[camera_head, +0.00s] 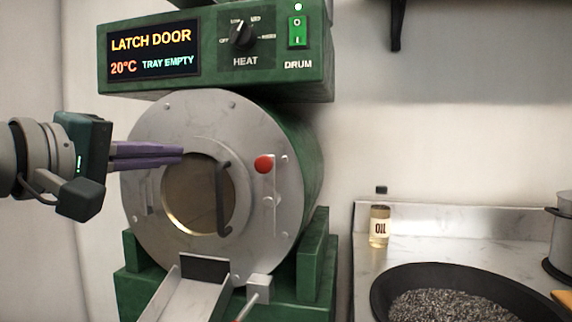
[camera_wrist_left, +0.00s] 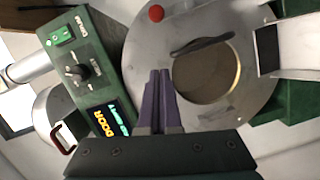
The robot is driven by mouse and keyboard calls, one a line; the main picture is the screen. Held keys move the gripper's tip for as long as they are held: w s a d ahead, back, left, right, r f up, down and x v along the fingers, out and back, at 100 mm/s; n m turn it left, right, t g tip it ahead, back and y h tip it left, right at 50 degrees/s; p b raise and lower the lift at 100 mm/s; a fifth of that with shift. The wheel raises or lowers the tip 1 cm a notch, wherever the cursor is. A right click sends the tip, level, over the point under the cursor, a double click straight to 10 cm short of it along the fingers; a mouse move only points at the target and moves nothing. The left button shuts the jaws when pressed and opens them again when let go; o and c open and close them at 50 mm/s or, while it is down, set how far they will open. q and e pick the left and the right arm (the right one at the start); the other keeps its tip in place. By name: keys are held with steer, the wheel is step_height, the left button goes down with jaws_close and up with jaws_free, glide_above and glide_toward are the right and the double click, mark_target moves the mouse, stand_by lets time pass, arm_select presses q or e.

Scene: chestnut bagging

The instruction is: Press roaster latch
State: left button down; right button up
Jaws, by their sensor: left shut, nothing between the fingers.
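The roaster's round metal door (camera_head: 165,115) fills the front of the green drum, with a glass window (camera_head: 190,200) and a dark curved handle (camera_head: 224,198). The latch with its red knob (camera_head: 264,164) is on the door's right side; the red knob also shows in the left wrist view (camera_wrist_left: 156,13). The display (camera_head: 153,51) reads "LATCH DOOR", "20°C" and "TRAY EMPTY". My left gripper (camera_head: 182,154) is shut and empty, its purple fingers in front of the door's left part, left of the handle and apart from the knob. My right gripper is out of view.
The heat dial (camera_head: 243,35) and green drum switch (camera_head: 298,31) are above the door. A metal chute (camera_head: 188,298) slopes out below it. At right, an oil bottle (camera_head: 380,226) and a black pan (camera_head: 400,285) of dark grains stand on the counter.

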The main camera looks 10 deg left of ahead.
arm_select(q)
steer(key=shift+w+d+f, duration=0.3)
steer(key=shift+w+d, duration=0.8)
steer(key=shift+w, duration=0.5)
steer(key=shift+w+d+f, duration=0.25)
steer(key=shift+w+d, duration=0.85)
steer(key=shift+w, duration=0.45)
steer(key=shift+w+d+f, duration=0.3)
steer(key=shift+w+d, duration=0.8)
steer(key=shift+w, duration=0.5)
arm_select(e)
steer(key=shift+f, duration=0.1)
arm_select(q)
steer(key=shift+r, duration=0.1)
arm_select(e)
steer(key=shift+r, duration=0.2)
arm_select(q)
steer(key=shift+d+m+p, duration=0.25)
steer(key=shift+m+p, duration=0.1)
steer(key=shift+m, duration=0.05)
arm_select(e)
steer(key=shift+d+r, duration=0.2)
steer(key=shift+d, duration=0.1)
